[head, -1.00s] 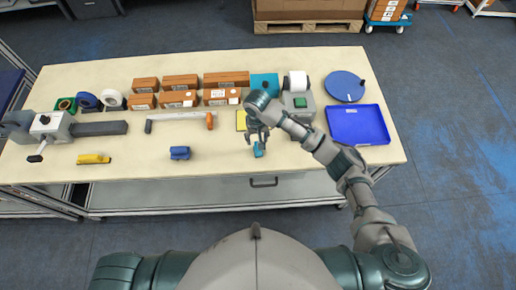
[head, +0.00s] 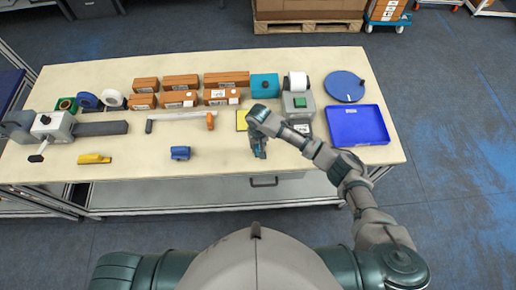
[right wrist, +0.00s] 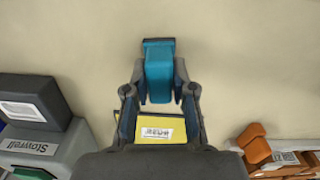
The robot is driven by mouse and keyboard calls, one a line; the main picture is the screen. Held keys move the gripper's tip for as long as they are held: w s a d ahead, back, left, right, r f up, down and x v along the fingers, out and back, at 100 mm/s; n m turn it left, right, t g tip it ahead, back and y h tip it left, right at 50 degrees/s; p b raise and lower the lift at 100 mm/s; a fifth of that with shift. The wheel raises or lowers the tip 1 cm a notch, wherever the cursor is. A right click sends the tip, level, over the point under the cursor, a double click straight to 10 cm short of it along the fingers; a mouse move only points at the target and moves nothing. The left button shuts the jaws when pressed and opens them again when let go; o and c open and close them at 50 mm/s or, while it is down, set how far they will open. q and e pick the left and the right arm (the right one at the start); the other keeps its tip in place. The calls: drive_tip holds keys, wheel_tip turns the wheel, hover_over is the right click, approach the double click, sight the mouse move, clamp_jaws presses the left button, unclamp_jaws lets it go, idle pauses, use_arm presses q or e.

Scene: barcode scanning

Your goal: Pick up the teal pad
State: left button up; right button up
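The teal pad (right wrist: 158,72) is a small block with a darker far end, near the front edge of the table. In the right wrist view it lies between the two fingers of my right gripper (right wrist: 159,88), which press close along its sides. In the head view my right gripper (head: 259,152) is down over it and hides most of it. The pad looks to be at table height; I cannot tell if it is lifted. My left gripper is not in view.
A yellow pad with a barcode label (right wrist: 158,132) lies just behind. A blue stapler-like block (head: 180,153) lies to the left. A grey label printer (head: 298,103) and a blue tray (head: 358,125) stand to the right. Orange boxes (head: 180,99) line the back.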

sight(258, 146)
clamp_jaws()
drive_tip(key=shift+r, duration=0.65)
wheel_tip(258, 146, up, 2)
drive_tip(key=shift+r, duration=0.2)
drive_tip(key=s+r, duration=0.1)
drive_tip(key=s, duration=1.5)
drive_tip(key=shift+a+r, duration=0.15)
drive_tip(key=shift+a, duration=0.05)
